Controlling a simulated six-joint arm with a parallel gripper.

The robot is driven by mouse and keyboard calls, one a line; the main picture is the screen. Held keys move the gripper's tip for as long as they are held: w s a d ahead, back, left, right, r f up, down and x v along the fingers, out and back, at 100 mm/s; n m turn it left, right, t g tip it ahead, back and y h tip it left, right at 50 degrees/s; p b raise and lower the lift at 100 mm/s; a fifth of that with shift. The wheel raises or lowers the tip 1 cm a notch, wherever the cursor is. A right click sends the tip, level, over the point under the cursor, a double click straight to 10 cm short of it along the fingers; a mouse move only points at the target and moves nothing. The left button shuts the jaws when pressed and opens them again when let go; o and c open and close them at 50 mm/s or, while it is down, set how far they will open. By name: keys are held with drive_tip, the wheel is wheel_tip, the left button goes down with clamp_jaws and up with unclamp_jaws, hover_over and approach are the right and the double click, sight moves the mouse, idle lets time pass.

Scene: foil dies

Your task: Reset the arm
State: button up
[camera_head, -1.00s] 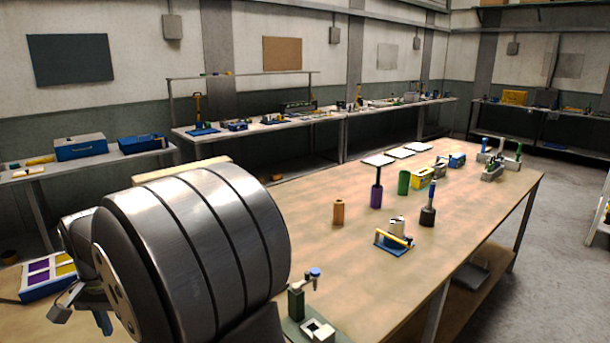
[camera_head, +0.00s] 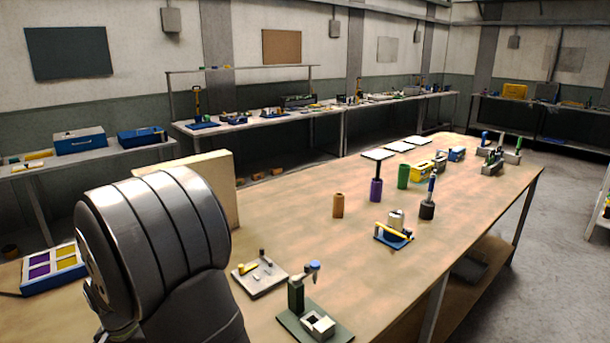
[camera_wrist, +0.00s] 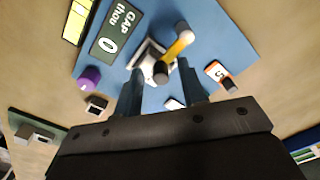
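My gripper (camera_wrist: 160,78) shows in the wrist view with its two dark fingers apart. I see nothing held between them. Beyond the fingertips is a blue mat (camera_wrist: 225,55) with a device that has a yellow bar (camera_wrist: 180,44) and a grey-white base. A dark sign reading "GAP thou 0" (camera_wrist: 117,27) lies on the mat's left. A purple-capped piece (camera_wrist: 89,78) and an orange-and-white tag marked 5 (camera_wrist: 217,72) are near the mat's edges. In the head view my arm fills the lower left and hides the gripper.
On the bench (camera_head: 300,235) stand a green fixture with a blue knob (camera_head: 305,305), a plate with small pegs (camera_head: 259,277), a brown cylinder (camera_head: 338,205) and a blue pad with a yellow bar (camera_head: 393,236). A compartment tray (camera_head: 50,268) is at left. The bench centre is largely clear.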

drive_tip(key=shift+r, duration=0.1)
wheel_tip(320, 180, up, 18)
wheel_tip(320, 180, down, 18)
drive_tip(key=shift+r, duration=0.1)
drive_tip(key=shift+w+a+f, duration=0.1)
drive_tip(key=shift+f, duration=0.15)
drive_tip(key=n, duration=0.2)
drive_tip(key=a+n, duration=0.1)
drive_tip(key=shift+w+n, duration=0.35)
drive_tip(key=shift+n, duration=0.05)
drive_tip(key=n, duration=0.1)
drive_tip(key=a+n, duration=0.1)
drive_tip(key=n, duration=0.2)
drive_tip(key=shift+w+a+n, duration=0.25)
drive_tip(key=shift+a+n, duration=0.15)
drive_tip(key=n, duration=0.1)
drive_tip(key=a+n, duration=0.1)
drive_tip(key=n, duration=0.2)
drive_tip(key=shift+s+a+r, duration=0.1)
drive_tip(key=shift+s+a, duration=0.05)
drive_tip(key=shift+a, duration=0.15)
drive_tip(key=shift+s+a+n, duration=0.2)
drive_tip(key=shift+a+n, duration=0.15)
drive_tip(key=shift+n, duration=0.8)
drive_tip(key=shift+s+a+n, duration=0.2)
drive_tip(key=shift+a+n, duration=0.15)
drive_tip(key=shift+n, duration=0.8)
